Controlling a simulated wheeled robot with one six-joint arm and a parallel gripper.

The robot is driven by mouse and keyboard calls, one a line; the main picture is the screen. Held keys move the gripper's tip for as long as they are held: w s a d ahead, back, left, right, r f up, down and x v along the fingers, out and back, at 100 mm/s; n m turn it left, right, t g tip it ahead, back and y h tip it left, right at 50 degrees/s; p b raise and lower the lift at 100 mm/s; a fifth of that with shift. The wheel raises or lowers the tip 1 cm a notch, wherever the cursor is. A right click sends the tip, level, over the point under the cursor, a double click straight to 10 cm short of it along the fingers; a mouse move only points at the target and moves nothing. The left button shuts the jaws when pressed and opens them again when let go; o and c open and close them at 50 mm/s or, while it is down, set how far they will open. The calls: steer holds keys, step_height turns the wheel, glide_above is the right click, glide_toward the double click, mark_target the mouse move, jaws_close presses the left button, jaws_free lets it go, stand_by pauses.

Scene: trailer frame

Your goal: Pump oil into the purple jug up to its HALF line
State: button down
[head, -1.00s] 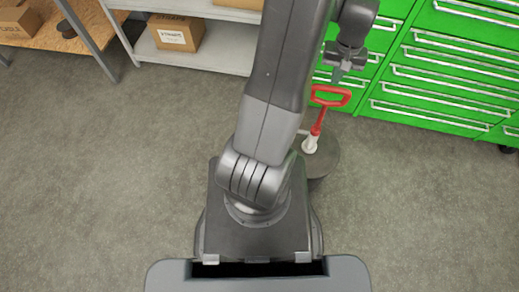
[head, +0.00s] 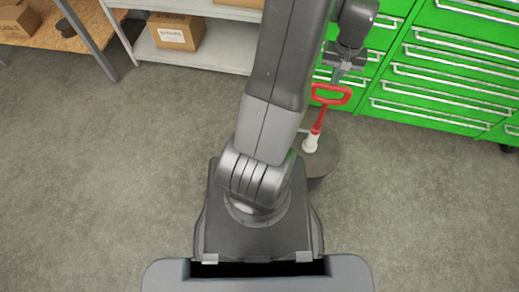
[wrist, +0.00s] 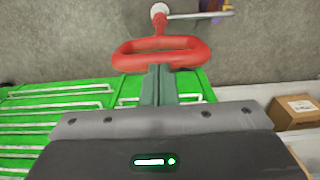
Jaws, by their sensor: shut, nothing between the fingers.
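A red pump handle (head: 331,95) stands on a red rod above a white collar (head: 310,143) on a dark grey drum (head: 322,172). In the wrist view the red loop handle (wrist: 160,47) lies just beyond my fingertips. My gripper (wrist: 158,68) is shut and empty, its tips overlapping the near bar of the handle in the picture; I cannot tell if they touch. In the head view my gripper (head: 337,76) is just above the handle. A sliver of purple, likely the jug (wrist: 214,4), shows at the top edge beside a pale spout (wrist: 200,15); its HALF line is out of sight.
Green drawer cabinets (head: 440,75) stand behind the pump at the right. A grey shelf (head: 205,58) with cardboard boxes (head: 175,32) is at the back, and a wooden bench (head: 35,35) at the far left. The floor to the left is clear.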

steer(key=shift+f+b, duration=3.95)
steer(key=shift+f, duration=1.3)
step_height(320, 180, up, 12)
steer(key=p, duration=0.8)
steer(key=shift+f+p, duration=0.25)
steer(key=shift+p, duration=0.1)
steer(key=shift+f+b, duration=1.3)
steer(key=shift+f, duration=0.4)
steer(key=shift+r+p, duration=1.25)
steer(key=shift+r, duration=0.45)
steer(key=shift+r, duration=0.1)
step_height(320, 180, up, 5)
steer(key=p, duration=0.4)
glide_above(327, 100)
steer(key=shift+d, duration=0.1)
